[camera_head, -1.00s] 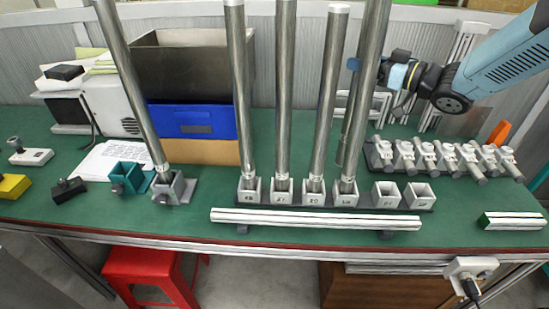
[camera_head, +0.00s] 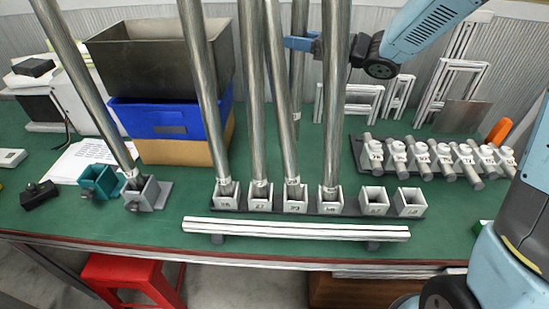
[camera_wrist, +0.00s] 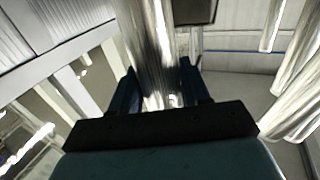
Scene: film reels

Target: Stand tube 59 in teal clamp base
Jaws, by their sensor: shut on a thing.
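The teal clamp base (camera_head: 97,180) stands at the left of the table, open at the top and empty. My gripper (camera_head: 303,43) is at the back, behind the row of standing tubes. It is shut on a long steel tube (camera_head: 298,75), held upright above the table. The wrist view shows this tube (camera_wrist: 150,45) between the two dark fingers (camera_wrist: 160,90). Its lower end is partly hidden behind the standing tubes, and I cannot read a number on it.
A grey clamp base (camera_head: 150,195) beside the teal one holds another tube (camera_head: 85,85). A rack (camera_head: 390,212) holds several tubes, with two empty sockets at its right. A blue bin (camera_head: 165,118) stands behind. A white rail (camera_head: 290,230) lies in front.

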